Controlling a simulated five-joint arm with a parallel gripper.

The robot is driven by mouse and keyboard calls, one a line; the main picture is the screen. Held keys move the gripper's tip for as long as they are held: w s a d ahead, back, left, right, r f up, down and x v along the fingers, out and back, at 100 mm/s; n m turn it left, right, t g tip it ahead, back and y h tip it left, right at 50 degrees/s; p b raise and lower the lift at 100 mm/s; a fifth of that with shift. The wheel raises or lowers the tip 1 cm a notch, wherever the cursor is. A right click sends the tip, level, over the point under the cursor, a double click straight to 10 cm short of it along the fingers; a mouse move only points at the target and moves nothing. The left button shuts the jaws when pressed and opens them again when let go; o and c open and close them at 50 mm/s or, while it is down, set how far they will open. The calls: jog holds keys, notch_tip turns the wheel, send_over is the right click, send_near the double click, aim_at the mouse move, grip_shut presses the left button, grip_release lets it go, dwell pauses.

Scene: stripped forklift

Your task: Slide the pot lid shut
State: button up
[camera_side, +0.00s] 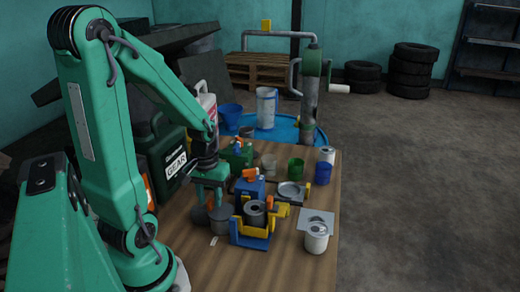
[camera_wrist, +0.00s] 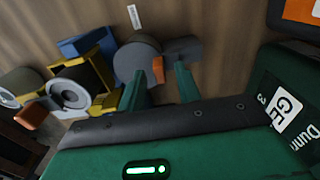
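A round grey pot (camera_side: 222,220) stands on the wooden bench, below and beside my gripper. A grey disc (camera_side: 200,216), seemingly its lid, shows at its left, partly hidden by a finger. In the wrist view the round grey top (camera_wrist: 132,60) lies ahead of the left finger, and a flat grey piece (camera_wrist: 182,48) adjoins it on the right. A small orange piece (camera_wrist: 157,69) shows between the fingertips; I cannot tell what it belongs to. My gripper (camera_side: 210,190) points down at this spot. Its two green fingers (camera_wrist: 166,78) are apart, with no clear grip on anything.
A blue and yellow holder (camera_side: 250,236) with a grey cylinder stands close right of the pot. A white can (camera_side: 316,240) sits near the right edge under a grey plate. A dark green jerrycan (camera_side: 162,158) stands behind left.

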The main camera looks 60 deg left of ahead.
aim_at(210, 201)
jog(key=shift+r, duration=0.15)
jog(key=shift+r, duration=3.8)
jog(key=w+d+r+m+t, duration=0.1)
jog(key=d+r+m+t, duration=0.4)
jog(key=d+r+m, duration=0.4)
jog(key=d, duration=0.4)
jog(key=shift+w+d+t, duration=0.2)
jog(key=shift+d+t, duration=0.1)
jog(key=shift+d, duration=0.05)
